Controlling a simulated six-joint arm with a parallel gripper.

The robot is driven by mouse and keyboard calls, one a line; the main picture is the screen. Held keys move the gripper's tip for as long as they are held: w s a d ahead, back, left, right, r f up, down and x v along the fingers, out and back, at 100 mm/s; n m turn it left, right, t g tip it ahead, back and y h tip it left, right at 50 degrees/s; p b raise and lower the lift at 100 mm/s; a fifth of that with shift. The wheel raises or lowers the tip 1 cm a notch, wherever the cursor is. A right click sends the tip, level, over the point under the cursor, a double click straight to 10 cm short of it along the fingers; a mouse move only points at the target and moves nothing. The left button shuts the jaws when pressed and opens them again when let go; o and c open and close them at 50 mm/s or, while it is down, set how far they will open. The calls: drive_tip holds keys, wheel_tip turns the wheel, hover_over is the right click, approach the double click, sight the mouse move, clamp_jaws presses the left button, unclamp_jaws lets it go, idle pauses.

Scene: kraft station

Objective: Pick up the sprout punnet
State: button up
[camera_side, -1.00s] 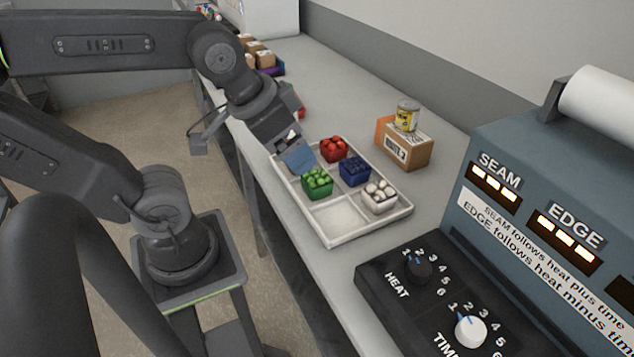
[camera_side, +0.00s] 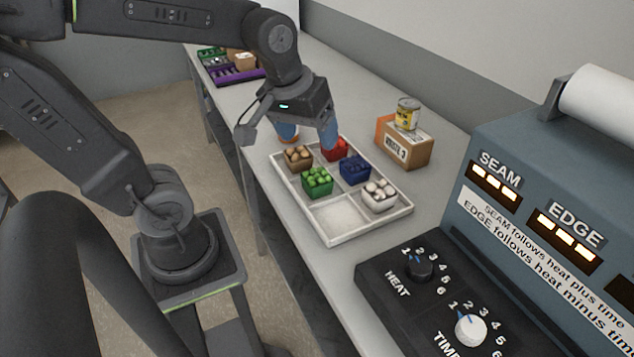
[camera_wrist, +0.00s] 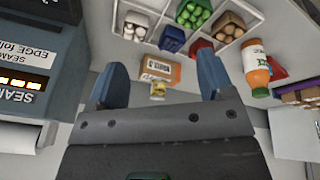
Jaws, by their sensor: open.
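The sprout punnet (camera_side: 317,182), green and filled with round green sprouts, sits in the left middle compartment of the white tray (camera_side: 333,241) in the side view. It also shows at the top of the wrist view (camera_wrist: 193,14). My gripper (camera_side: 309,138) is open and empty, its blue fingers spread, at the far end of the tray. The right finger overlaps the red punnet (camera_side: 336,153) in the side view; I cannot tell whether they touch. In the wrist view my gripper (camera_wrist: 160,82) has nothing held between its fingers.
A brown punnet (camera_side: 298,157), a blue punnet (camera_side: 355,170) and a white punnet (camera_side: 380,197) share the tray. The near-left compartment is empty. A carton (camera_side: 407,148) bearing a can (camera_side: 407,115) stands right of the tray. An orange bottle (camera_wrist: 256,66) shows in the wrist view.

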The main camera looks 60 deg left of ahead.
sight(317, 175)
drive_tip(key=w+a+f+n+g, duration=0.3)
drive_tip(key=w+a+f+n, duration=0.4)
drive_tip(key=n, duration=0.4)
drive_tip(key=shift+g, duration=0.3)
drive_tip(key=f, duration=0.5)
drive_tip(key=a+f, duration=0.1)
drive_tip(key=f, duration=0.1)
drive_tip(key=shift+s+f, duration=0.25)
drive_tip(key=shift+s, duration=0.1)
drive_tip(key=shift+s+a+f, duration=0.1)
drive_tip(key=shift+s+f, duration=0.05)
drive_tip(key=shift+f, duration=2.55)
drive_tip(key=c, duration=0.7)
drive_tip(key=shift+r, duration=0.2)
